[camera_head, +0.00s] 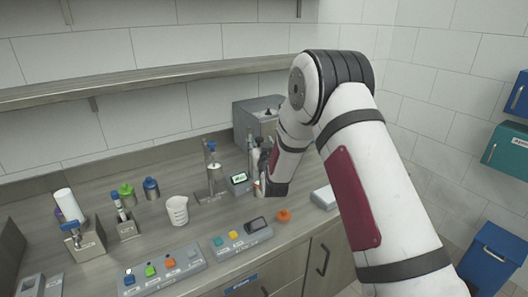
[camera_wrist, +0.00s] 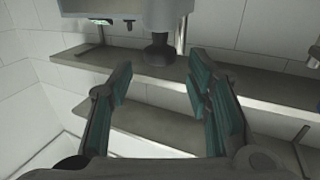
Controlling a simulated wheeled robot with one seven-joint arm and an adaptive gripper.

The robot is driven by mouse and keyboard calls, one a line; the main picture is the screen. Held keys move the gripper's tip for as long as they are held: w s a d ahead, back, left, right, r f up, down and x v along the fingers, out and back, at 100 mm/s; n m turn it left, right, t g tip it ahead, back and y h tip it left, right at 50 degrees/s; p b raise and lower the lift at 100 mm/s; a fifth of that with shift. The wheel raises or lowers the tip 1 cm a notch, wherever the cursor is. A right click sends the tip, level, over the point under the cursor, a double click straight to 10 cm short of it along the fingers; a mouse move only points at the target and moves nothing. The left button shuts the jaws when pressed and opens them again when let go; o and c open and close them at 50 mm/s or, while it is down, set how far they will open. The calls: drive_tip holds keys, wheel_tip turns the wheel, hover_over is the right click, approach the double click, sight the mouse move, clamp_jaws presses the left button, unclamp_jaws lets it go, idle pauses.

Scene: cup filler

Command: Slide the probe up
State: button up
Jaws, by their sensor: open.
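A slim upright stand (camera_head: 212,172) with a blue top is on the bench, left of my gripper. I cannot tell for sure whether it carries the probe. A small unit with a lit green display (camera_head: 239,178) sits between the stand and my gripper. My gripper (camera_wrist: 160,78) is open and empty in the wrist view. In the head view it is mostly hidden by my forearm. Ahead of it, at the top of the wrist view, are a dark knob-like part (camera_wrist: 158,55) below a grey body (camera_wrist: 125,7) and a thin metal rod (camera_wrist: 182,32). None is between the fingers.
A grey machine (camera_head: 258,117) stands at the back, partly behind my arm. A white beaker (camera_head: 177,209), button panels (camera_head: 163,268) and an orange knob (camera_head: 284,215) are on the bench. A wall shelf (camera_head: 140,79) runs above. Blue and teal bins (camera_head: 508,150) hang at right.

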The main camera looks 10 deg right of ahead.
drive_tip(key=s, duration=0.8)
drive_tip(key=shift+a, duration=0.3)
drive_tip(key=s+r+g+y, duration=0.1)
drive_tip(key=s+r+g, duration=0.5)
drive_tip(key=s+r, duration=0.7)
drive_tip(key=s+d+g, duration=0.1)
drive_tip(key=s+g, duration=0.5)
drive_tip(key=s, duration=2.5)
drive_tip(key=shift+r+n+g, duration=0.3)
drive_tip(key=shift+r+n, duration=0.1)
